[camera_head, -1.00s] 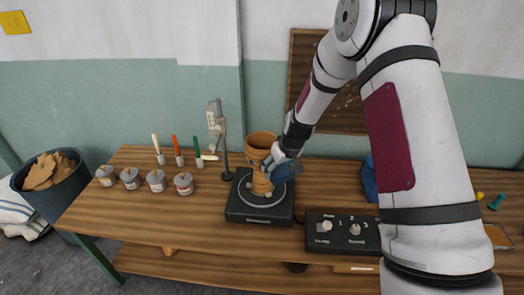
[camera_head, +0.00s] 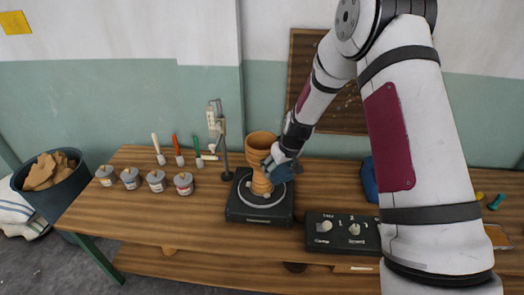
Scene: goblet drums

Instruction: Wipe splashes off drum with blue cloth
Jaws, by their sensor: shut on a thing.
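The goblet drum (camera_head: 262,146) is brown and stands upright on a black turntable base (camera_head: 243,213) with a light ring, on the wooden bench. My gripper (camera_head: 275,170) is at the right side of the drum's waist. It is shut on the blue cloth (camera_head: 282,174), which shows as a small blue-grey patch against or very close to the drum. The fingers and much of the cloth are hard to make out at this size. Splashes on the drum cannot be made out.
A control box (camera_head: 341,233) with knobs lies right of the turntable. A stand (camera_head: 222,140) rises behind left. Several small pots (camera_head: 157,180) and upright brushes (camera_head: 177,150) stand at left. A blue object (camera_head: 369,181) sits partly behind my arm. The bench front left is clear.

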